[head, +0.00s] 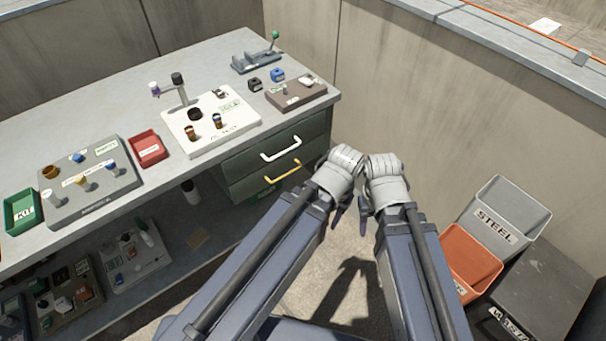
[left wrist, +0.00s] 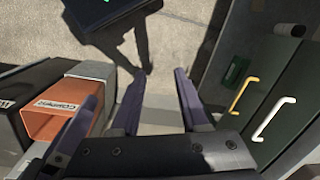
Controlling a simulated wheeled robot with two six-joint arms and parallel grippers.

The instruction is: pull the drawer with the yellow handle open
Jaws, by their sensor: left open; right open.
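The drawer with the yellow handle (head: 240,187) is the lower of two dark green drawers under the right end of the bench, and looks closed. Its yellow handle (head: 283,173) also shows in the left wrist view (left wrist: 243,95), to the right of my left gripper's fingers. My left gripper (left wrist: 160,88) is open and empty, apart from the handle. In the head view my left gripper (head: 338,216) is mostly hidden by its wrist, right of the drawers. My right gripper (head: 363,217) is open close beside it, partly hidden, with nothing seen in it.
The upper drawer has a white handle (head: 281,149). The bench top (head: 110,108) carries trays, small bins and a vise. A grey bin (head: 515,210), an orange bin (head: 472,258) and a dark box (head: 555,290) stand at the right. The floor before the drawers looks clear.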

